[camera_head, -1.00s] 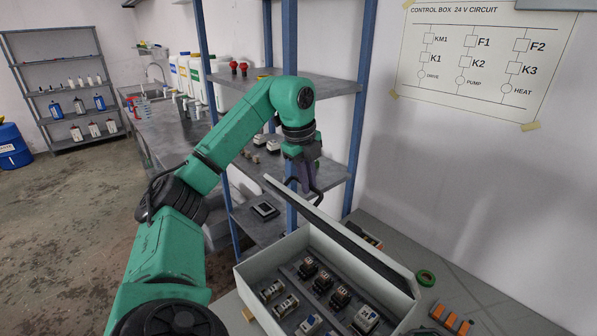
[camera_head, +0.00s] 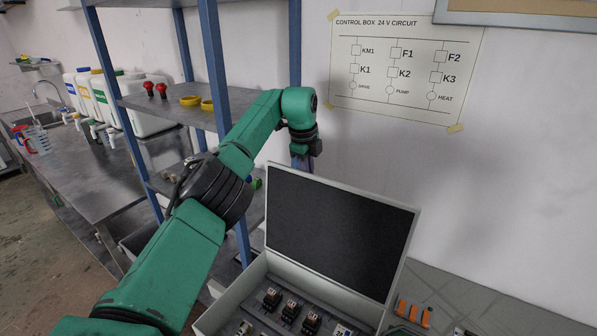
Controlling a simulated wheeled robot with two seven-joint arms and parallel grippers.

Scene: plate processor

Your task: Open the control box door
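The control box (camera_head: 229,298) stands at the lower middle, with relays and other parts showing inside. Its door (camera_head: 340,232) is raised steeply behind the box, its dark inner face towards me. My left arm reaches in from the left. My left gripper (camera_head: 303,162) is at the door's upper left corner, partly behind its top edge. The fingers are mostly hidden, so I cannot tell whether they touch or grip the door. My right gripper is not in view.
A blue-post shelf (camera_head: 215,110) with red and yellow parts stands close behind my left arm. A circuit chart (camera_head: 405,75) hangs on the wall. Orange terminal parts (camera_head: 412,312) lie on the bench right of the box.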

